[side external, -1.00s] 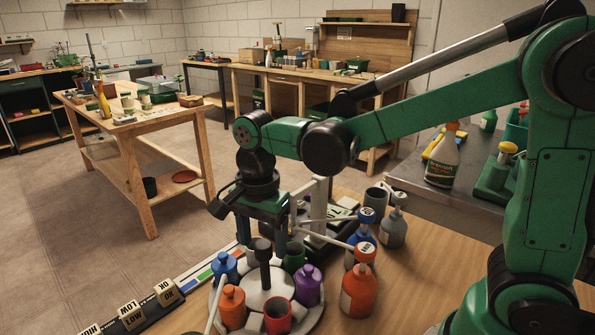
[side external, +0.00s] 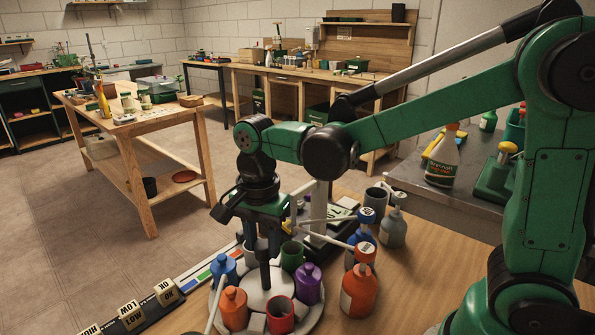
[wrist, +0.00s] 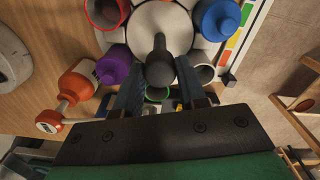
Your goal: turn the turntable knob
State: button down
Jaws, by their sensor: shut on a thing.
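The turntable (side external: 258,298) is a pale grey round plate on the wooden bench, with a dark upright knob (side external: 264,270) at its centre. The knob's rounded top (wrist: 160,68) also shows in the wrist view. My gripper (side external: 263,242) points down over the turntable's centre, shut on the knob's upper part, with one finger on each side. Around the knob stand a red cup (side external: 280,315), a green cup (side external: 291,257), a purple bottle (side external: 308,285), an orange bottle (side external: 233,308) and a blue bottle (side external: 222,270). A pale grey cup (wrist: 204,73) also shows in the wrist view.
An orange bottle with a spout (side external: 358,292) stands on the bench right of the turntable. A grey spouted bottle (side external: 393,228) stands behind it. A colour-striped strip (side external: 208,268) and labelled blocks (side external: 132,315) lie at the left.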

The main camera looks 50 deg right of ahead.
jog(key=n, duration=0.5)
jog(key=shift+n, duration=0.3)
jog(key=n, duration=1.1)
jog(key=shift+n, duration=0.4)
jog(key=n, duration=0.5)
jog(key=shift+n, duration=0.3)
jog(key=c, duration=0.5)
grip_release()
jog(key=shift+r, duration=2.8)
